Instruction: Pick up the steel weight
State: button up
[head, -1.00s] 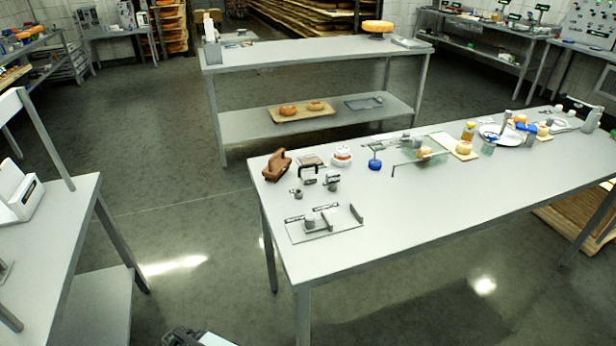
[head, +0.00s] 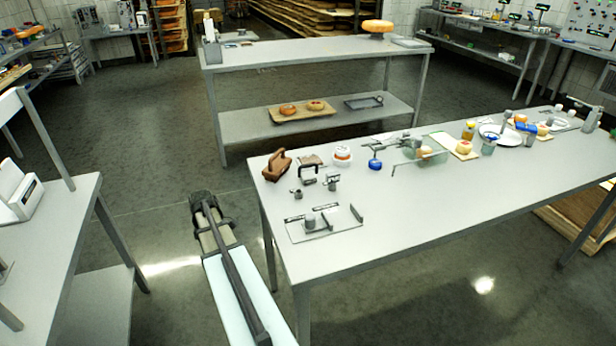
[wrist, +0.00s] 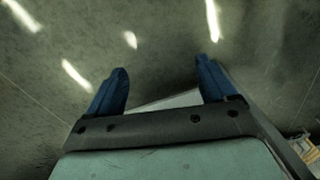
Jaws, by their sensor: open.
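A small grey cylinder (head: 310,221), which looks like the steel weight, stands on a flat plate (head: 325,232) near the left end of the long table. Other small grey metal pieces (head: 297,193) and (head: 332,182) stand just behind it; I cannot tell whether any is also a weight. My gripper (wrist: 162,66) shows in the wrist view with two blue fingers wide apart and nothing between the tips. It is over the floor, apart from the weight. In the head view my arm is left of the table, and the fingers cannot be made out.
The long table (head: 420,220) also holds a brown wooden holder (head: 276,165), a blue-based item (head: 375,163) and several jars and cheeses toward the right. A shelf table (head: 310,58) stands behind, another table (head: 70,230) at left. Open floor lies between them.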

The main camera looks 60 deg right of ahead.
jog(key=s+d+r+n, duration=0.1)
jog(key=s+d+r, duration=0.2)
jog(key=d+r, duration=0.5)
jog(key=s+d+r+n+t+h, duration=0.1)
jog(key=s+d+r, duration=0.3)
jog(key=d+r, duration=0.4)
jog(key=s+d+r+t+h, duration=0.1)
jog(key=s+d+r, duration=0.3)
jog(key=d+r, duration=0.4)
jog(key=shift+s+d+r+n, duration=0.1)
jog(key=shift+d+r+n, duration=0.1)
jog(key=shift+r, duration=0.7)
jog(key=shift+s+d+r+n, duration=0.1)
jog(key=shift+r+n, duration=0.1)
jog(key=shift+r, duration=0.7)
send_near(308, 175)
notch_tip(308, 175, down, 2)
jog(key=shift+s+a+f+m, duration=0.1)
jog(key=shift+s+f+m, duration=0.15)
jog(key=shift+m, duration=0.15)
jog(key=shift+w+d+f, duration=0.2)
jog(key=shift+f, duration=0.7)
jog(key=shift+w+d+f, duration=0.2)
jog(key=shift+w+f, duration=0.05)
jog(key=shift+f, duration=0.65)
jog(key=shift+w+d+f, duration=0.2)
jog(key=shift+f, duration=0.75)
jog(key=shift+c, duration=0.3)
jog(key=c, duration=1.5)
